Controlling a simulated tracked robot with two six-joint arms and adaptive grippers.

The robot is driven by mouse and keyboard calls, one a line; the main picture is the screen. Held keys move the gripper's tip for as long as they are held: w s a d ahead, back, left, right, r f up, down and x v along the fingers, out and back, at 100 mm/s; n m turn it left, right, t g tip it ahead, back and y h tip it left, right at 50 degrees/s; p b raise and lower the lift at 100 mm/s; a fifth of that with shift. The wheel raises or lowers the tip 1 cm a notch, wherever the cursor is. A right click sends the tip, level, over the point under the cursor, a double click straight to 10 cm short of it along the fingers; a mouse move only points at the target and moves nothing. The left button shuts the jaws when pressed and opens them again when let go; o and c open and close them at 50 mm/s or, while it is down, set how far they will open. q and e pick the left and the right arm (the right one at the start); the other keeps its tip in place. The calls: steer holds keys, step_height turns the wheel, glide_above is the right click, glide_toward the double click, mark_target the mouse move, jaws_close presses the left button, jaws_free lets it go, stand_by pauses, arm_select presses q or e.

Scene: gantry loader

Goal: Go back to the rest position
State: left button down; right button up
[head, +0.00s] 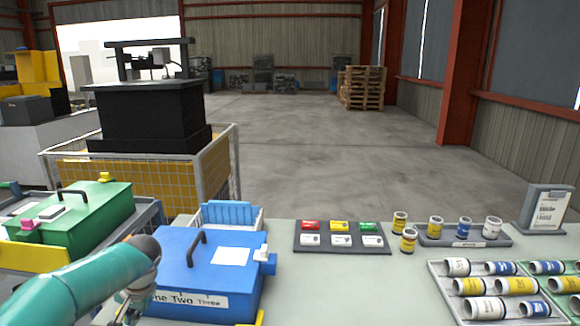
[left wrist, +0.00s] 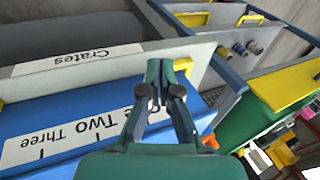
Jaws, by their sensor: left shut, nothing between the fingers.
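My left arm comes in from the lower left of the head view. My left gripper (head: 128,312) is low in that view, beside the front left of the blue box (head: 185,270) and partly cut off by the frame edge. In the left wrist view the gripper (left wrist: 160,75) is shut with nothing between its fingers. It is over the labelled edge of the blue box (left wrist: 75,115), near a pale ledge marked "Crates" (left wrist: 100,60). I cannot tell whether it touches anything. My right gripper is not in view.
A green box (head: 85,215) stands left of the blue box. A dark tray with coloured cards (head: 340,252), several small cans (head: 400,222) and racks of cylinders (head: 440,290) occupy the right side of the table (head: 340,295). A mesh cage (head: 225,170) stands behind.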

arm_select(q)
steer(key=s+d+f+g+h+p, duration=0.1)
steer(key=s+d+f+h, duration=0.1)
steer(key=s+d+f, duration=0.4)
steer(key=s+d+f+m+g+h, duration=0.15)
steer(key=s+f, duration=0.25)
steer(key=f, duration=0.4)
steer(key=s+d+f+g+h+p, duration=0.1)
steer(key=s+d+f+g+h, duration=0.1)
steer(key=s+d+f, duration=0.4)
steer(key=s+d+f+n+t+h, duration=0.1)
steer(key=s+d+f+n, duration=0.1)
steer(key=s+d, duration=0.3)
steer(key=s+d+f+n+t+h, duration=0.2)
steer(key=s+d+f, duration=0.2)
steer(key=s, duration=0.4)
steer(key=shift+d+f+p, duration=0.4)
steer(key=shift+p, duration=0.05)
